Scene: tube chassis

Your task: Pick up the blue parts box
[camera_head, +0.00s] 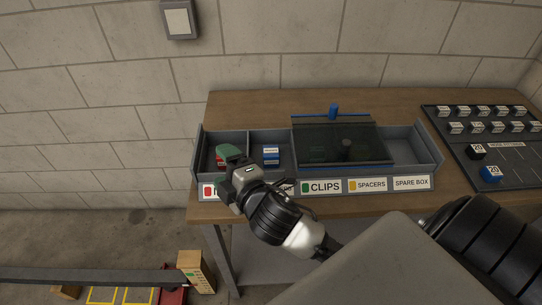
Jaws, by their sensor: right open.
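A small blue and white parts box (271,150) sits in the second compartment from the left of the grey bin tray (437,166) on the bench. My right gripper (243,163) is over the tray's front left, left of and nearer than that box. It is open. A dark green piece shows at its far end, and I cannot tell whether this is a finger pad. It partly covers a red box (220,162) with some blue in the leftmost compartment. The second label is mostly hidden by the gripper. My left gripper is out of view.
A dark see-through cover (335,142) with a blue knob (333,111) lies over the tray's middle. The wooden bench (240,107) is clear behind the tray's left.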

